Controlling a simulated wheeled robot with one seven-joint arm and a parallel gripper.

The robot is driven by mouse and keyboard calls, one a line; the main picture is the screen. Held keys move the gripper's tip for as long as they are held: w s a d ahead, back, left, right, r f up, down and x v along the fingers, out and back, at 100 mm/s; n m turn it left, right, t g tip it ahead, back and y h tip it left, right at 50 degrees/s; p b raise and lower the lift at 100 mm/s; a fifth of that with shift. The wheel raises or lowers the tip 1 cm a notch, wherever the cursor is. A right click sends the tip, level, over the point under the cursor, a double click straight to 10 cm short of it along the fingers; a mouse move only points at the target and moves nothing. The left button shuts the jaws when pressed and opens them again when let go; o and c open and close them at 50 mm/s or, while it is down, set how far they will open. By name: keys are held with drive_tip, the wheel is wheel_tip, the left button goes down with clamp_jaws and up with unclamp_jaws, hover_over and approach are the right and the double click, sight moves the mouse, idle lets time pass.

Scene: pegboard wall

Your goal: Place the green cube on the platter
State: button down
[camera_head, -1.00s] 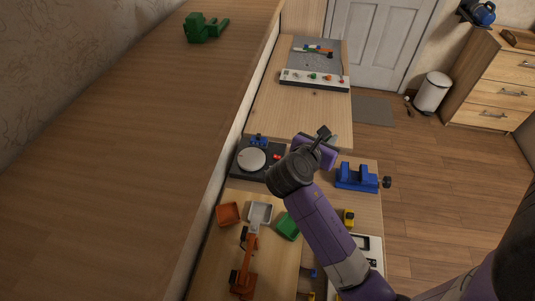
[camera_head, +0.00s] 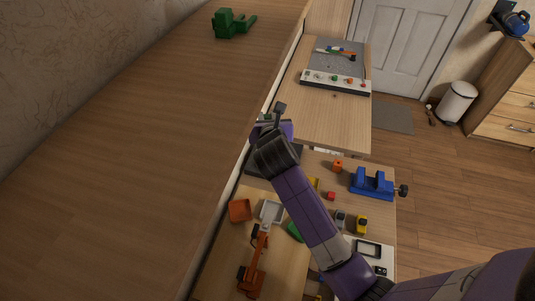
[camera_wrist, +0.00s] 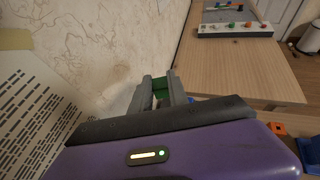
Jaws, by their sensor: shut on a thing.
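My gripper (camera_wrist: 162,92) is shut on the green cube (camera_wrist: 161,86), which shows between the fingertips in the wrist view. In the head view my gripper (camera_head: 269,118) is at the left side of the workbench, close to the edge of the tall wooden surface. The platter is hidden behind my arm in the head view and does not show in the wrist view. Only part of its dark base (camera_head: 257,171) shows beside my arm. I cannot tell how high the cube is above the platter.
A blue vise (camera_head: 372,184), an orange block (camera_head: 338,166) and a red block (camera_head: 331,196) are right of my arm. An orange bin (camera_head: 239,211), a grey bin (camera_head: 271,211) and an orange toy arm (camera_head: 254,268) are in front. The far bench (camera_head: 332,112) has clear wood.

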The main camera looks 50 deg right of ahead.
wheel_tip(320, 180, down, 16)
drive_tip(key=shift+f+b, duration=0.1)
drive_tip(key=shift+b, duration=0.95)
drive_tip(key=c, duration=1.3)
unclamp_jaws()
drive_tip(key=shift+s+a, duration=0.1)
drive_tip(key=v, duration=1.1)
drive_tip(key=shift+s+a+r, duration=0.2)
drive_tip(key=shift+a+r, duration=0.05)
drive_tip(key=shift+a, duration=0.05)
